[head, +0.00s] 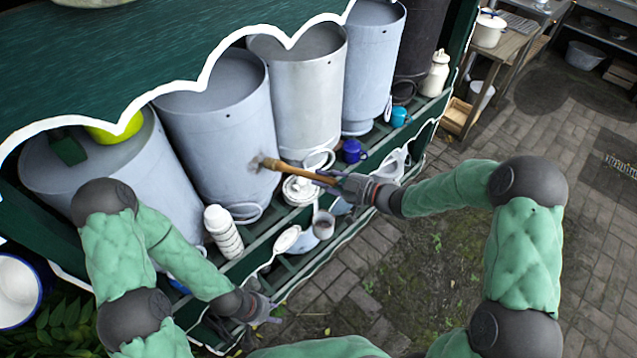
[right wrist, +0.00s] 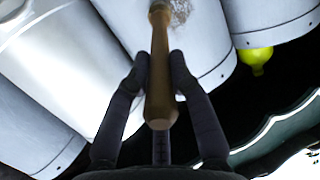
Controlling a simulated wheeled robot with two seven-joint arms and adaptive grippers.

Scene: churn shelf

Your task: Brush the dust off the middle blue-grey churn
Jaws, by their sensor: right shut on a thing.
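A row of big churns stands on the green shelf; the middle blue-grey churn (head: 222,125) is between another blue-grey churn at the left and a paler one at the right. My right gripper (head: 350,186) is shut on the wooden handle of a brush (head: 300,172). The brush head meets the lower right side of the middle churn, where a small brownish patch shows. In the right wrist view, the fingers of my right gripper (right wrist: 160,75) clasp the handle (right wrist: 160,95), with brown bristle-like strands at its top end. My left gripper (head: 262,308) is low by the shelf's front edge, apart from the churns.
A white ribbed bottle (head: 222,232), a white lidded pot (head: 299,190), a blue mug (head: 352,151) and a ladle (head: 285,240) crowd the shelf front. Paved floor (head: 420,260) is open at the right.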

